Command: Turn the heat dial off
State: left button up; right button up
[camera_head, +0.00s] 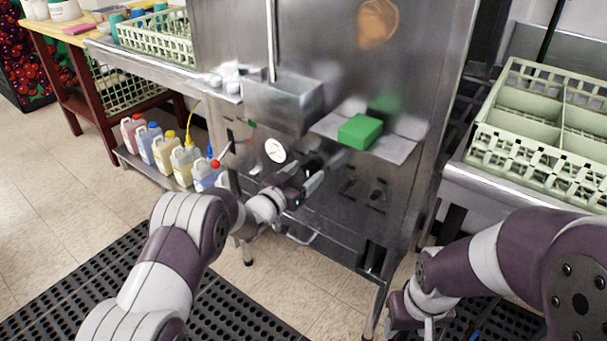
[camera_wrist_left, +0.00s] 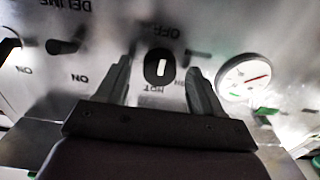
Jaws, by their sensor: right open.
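The heat dial (camera_wrist_left: 159,68) is a round black knob with a pale upright bar. It shows in the left wrist view on the steel panel, between upside-down OFF lettering above and HOT lettering below. I cannot tell which end of the bar is the pointer. My left gripper (camera_wrist_left: 160,65) is open, one finger on each side of the dial; contact is not clear. In the head view my left gripper (camera_head: 305,180) is at the machine's front and hides the dial. My right gripper (camera_head: 428,322) is open at the bottom edge, partly cut off and away from the panel.
A round gauge (camera_wrist_left: 245,78) sits beside the dial; a DELIME switch (camera_wrist_left: 65,46) is on its other side. A green block (camera_head: 360,131) rests on a steel shelf above. Chemical jugs (camera_head: 185,162) stand left, and a rack (camera_head: 545,150) is at right.

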pick_arm(q)
jog(key=shift+r, duration=0.1)
jog(key=p+v, duration=0.2)
jog(key=v, duration=1)
jog(key=shift+s+a, duration=0.2)
jog(key=shift+s, duration=0.1)
